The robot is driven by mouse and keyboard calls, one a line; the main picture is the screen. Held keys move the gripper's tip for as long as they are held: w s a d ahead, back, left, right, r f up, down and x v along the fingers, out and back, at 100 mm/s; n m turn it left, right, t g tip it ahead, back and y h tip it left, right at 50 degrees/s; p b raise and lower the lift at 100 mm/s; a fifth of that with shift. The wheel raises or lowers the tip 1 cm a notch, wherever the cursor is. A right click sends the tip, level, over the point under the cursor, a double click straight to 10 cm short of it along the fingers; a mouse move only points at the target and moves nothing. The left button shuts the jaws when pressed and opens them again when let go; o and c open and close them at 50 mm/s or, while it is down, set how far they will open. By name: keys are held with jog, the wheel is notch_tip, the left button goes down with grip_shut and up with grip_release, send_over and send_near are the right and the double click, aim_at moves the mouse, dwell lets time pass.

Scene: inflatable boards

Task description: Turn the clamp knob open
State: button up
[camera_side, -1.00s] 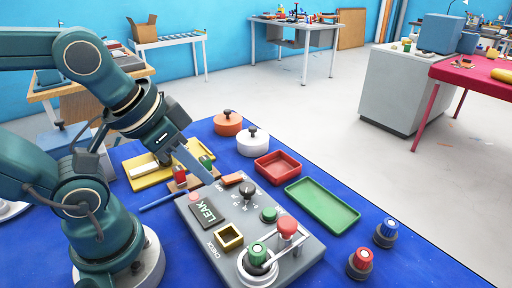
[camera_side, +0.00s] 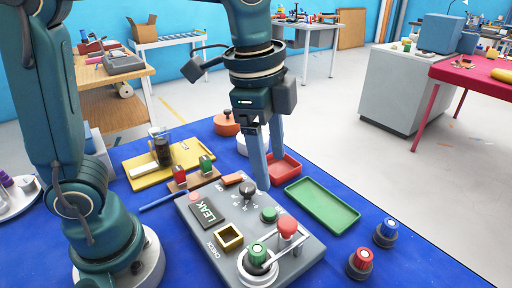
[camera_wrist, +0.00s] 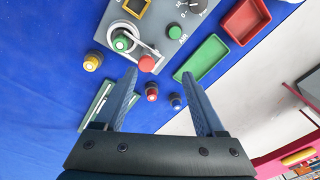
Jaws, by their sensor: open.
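The grey panel (camera_side: 215,240) lies on the blue table. A red knob (camera_side: 287,229) stands on metal bars beside a green-capped part (camera_side: 258,254) in a round seat; the wrist view shows the red knob (camera_wrist: 146,63) and green cap (camera_wrist: 122,42) too. A black knob (camera_side: 247,190) with dial marks sits at the panel's far end, partly shown in the wrist view (camera_wrist: 198,4). No knob is labelled as the clamp knob. My gripper (camera_side: 272,172) is open and empty, pointing down above the panel's far right edge. In the wrist view my gripper (camera_wrist: 159,73) touches no knob.
A green button (camera_side: 269,214), LEAK display (camera_side: 208,210) and brass square socket (camera_side: 229,238) are on the panel. A red tray (camera_side: 290,171) and green tray (camera_side: 322,204) lie right of it. Red-capped (camera_side: 360,263) and blue-capped (camera_side: 386,233) parts stand at front right.

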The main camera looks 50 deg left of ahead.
jog(key=m+g, duration=0.2)
send_over(288, 223)
notch_tip(288, 223, down, 4)
jog(key=shift+a+f, duration=0.1)
jog(key=shift+f, duration=2.8)
grip_shut()
